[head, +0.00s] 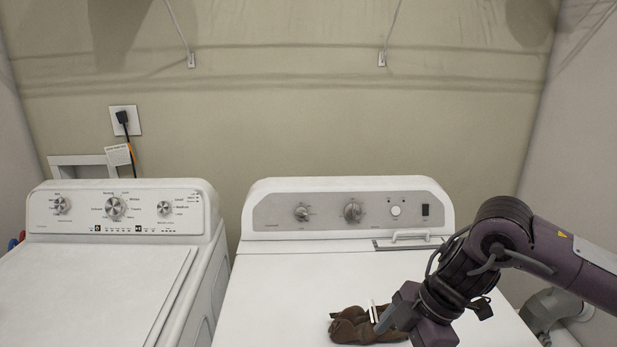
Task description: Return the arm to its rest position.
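My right arm comes in from the right over the dryer (290,285). My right gripper (374,315) is low over the front part of the dryer top, at the brown towel (350,330). The towel lies crumpled on the white dryer top. Pale finger parts show against the towel, and the dark gripper body hides some of the towel's right side. I cannot tell whether the fingers are apart, closed, or touching the cloth. My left gripper is not in view.
A washer (90,280) stands left of the dryer, with a narrow gap between them. Control panels rise at the back of both machines. A side wall (590,130) and a grey duct (553,308) are on the right. The dryer top left of the towel is clear.

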